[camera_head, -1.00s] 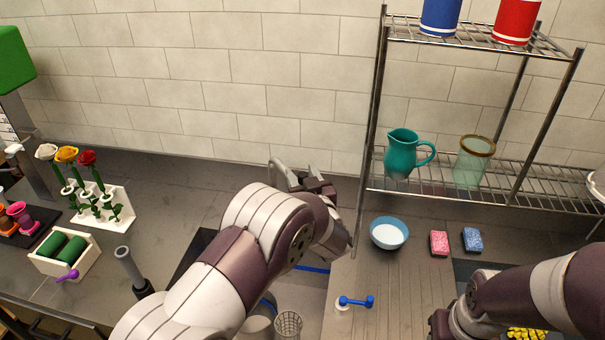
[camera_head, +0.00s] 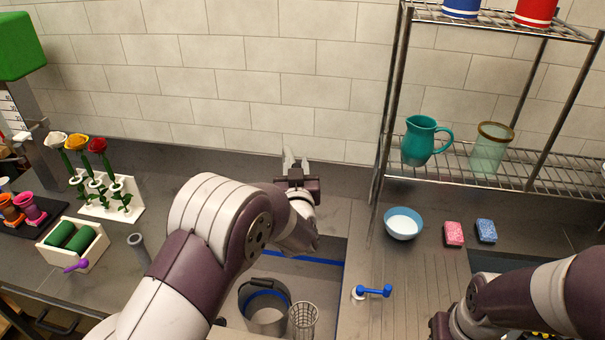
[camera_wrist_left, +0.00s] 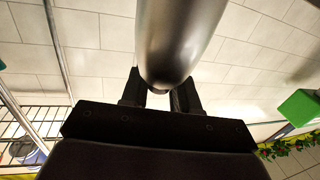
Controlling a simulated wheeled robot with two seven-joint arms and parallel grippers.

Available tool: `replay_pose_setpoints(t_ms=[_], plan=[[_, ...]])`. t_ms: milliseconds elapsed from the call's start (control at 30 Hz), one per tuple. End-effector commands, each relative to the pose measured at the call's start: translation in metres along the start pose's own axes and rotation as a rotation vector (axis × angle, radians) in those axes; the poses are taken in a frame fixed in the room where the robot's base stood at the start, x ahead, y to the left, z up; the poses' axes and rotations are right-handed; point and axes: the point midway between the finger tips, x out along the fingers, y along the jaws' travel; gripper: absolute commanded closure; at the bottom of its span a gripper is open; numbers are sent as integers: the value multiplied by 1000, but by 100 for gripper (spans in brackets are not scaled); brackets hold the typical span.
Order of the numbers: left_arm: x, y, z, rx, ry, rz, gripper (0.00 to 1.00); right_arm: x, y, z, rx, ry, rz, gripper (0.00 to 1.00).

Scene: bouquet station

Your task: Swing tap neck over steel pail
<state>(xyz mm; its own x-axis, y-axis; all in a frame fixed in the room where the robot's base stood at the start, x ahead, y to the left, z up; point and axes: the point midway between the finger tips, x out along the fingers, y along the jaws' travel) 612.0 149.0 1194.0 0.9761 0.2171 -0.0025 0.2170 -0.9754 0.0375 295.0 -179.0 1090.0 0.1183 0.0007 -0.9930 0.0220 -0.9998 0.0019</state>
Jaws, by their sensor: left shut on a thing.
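The tap neck (camera_wrist_left: 180,40) is a smooth steel tube that fills the top middle of the left wrist view. My left gripper (camera_wrist_left: 160,92) has one finger on each side of it and is shut on it. In the head view the left gripper (camera_head: 297,172) is behind the sink, with a bit of the pale metal neck (camera_head: 289,158) showing above it. The steel pail (camera_head: 268,320) with a blue band inside stands in the sink, nearer than the gripper. My right arm is at the lower right, its fingers hidden or out of frame.
A wire basket (camera_head: 303,322) stands right of the pail. A blue-handled tap lever (camera_head: 374,291) is on the counter to the right. A blue bowl (camera_head: 403,224), a pink sponge (camera_head: 454,234) and a steel rack (camera_head: 385,140) stand farther right. Roses (camera_head: 98,146) in a white stand are left.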

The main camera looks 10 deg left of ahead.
Motion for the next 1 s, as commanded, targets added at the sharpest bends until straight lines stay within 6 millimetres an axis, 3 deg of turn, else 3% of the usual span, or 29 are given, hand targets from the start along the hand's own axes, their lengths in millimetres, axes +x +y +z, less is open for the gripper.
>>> replay_pose_setpoints(t_ms=[100, 500, 1000], plan=[[-1, -16, 2, -3, 6, -5, 100, 15, 0, 2, 0, 0, 0, 57], [0, -58, -2, -3, 8, -7, 100, 40, 0, 5, 0, 0, 0, 57], [3, -70, -6, -3, 7, -6, 100, 46, 0, 5, 0, 0, 0, 57]])
